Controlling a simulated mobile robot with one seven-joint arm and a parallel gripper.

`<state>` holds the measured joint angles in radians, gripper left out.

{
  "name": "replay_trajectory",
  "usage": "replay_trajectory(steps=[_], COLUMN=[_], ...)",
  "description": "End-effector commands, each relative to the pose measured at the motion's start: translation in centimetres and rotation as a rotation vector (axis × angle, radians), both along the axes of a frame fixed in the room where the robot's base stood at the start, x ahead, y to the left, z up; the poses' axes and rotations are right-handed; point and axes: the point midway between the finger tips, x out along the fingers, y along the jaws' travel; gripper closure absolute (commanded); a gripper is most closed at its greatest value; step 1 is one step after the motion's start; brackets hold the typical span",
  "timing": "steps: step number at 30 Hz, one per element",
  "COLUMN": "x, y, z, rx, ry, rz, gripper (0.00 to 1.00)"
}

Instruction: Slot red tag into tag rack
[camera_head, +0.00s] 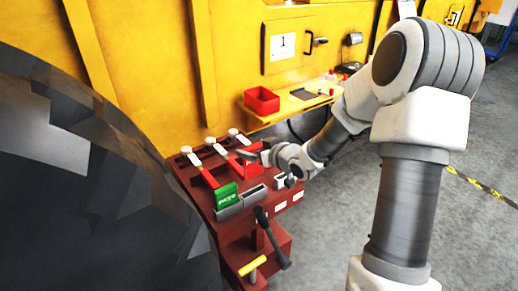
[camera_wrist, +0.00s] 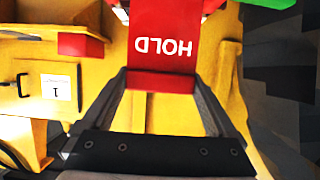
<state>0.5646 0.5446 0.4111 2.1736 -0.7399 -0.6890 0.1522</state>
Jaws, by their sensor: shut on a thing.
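The red tag (camera_wrist: 165,30), with HOLD in white letters upside down, is between the two fingers of my gripper (camera_wrist: 163,78) in the wrist view. My gripper is shut on it. In the head view my gripper (camera_head: 264,157) is above the dark red bench, and the red tag (camera_head: 250,167) shows partly beside it. The grey tag rack (camera_head: 252,197) is at the near edge of the bench top, in front of my gripper. A green tag (camera_head: 226,196) stands at the rack's left part. The rack's right part looks empty.
Several red levers with white ends (camera_head: 209,141) lie across the bench (camera_head: 182,170). A black-handled lever (camera_head: 268,235) rises at its front. A large dark casting (camera_head: 90,180) fills the left. A red bin (camera_head: 262,100) sits on a yellow shelf behind.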

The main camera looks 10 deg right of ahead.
Motion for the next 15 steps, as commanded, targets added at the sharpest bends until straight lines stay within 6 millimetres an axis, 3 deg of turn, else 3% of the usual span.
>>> replay_trajectory(steps=[8, 15], x=[0.0, 0.0], y=[0.3, 0.3], z=[-0.6, -2.8], rx=[0.000, 0.001], ry=[0.000, 0.000], rz=[0.002, 0.002], gripper=[0.62, 0.62])
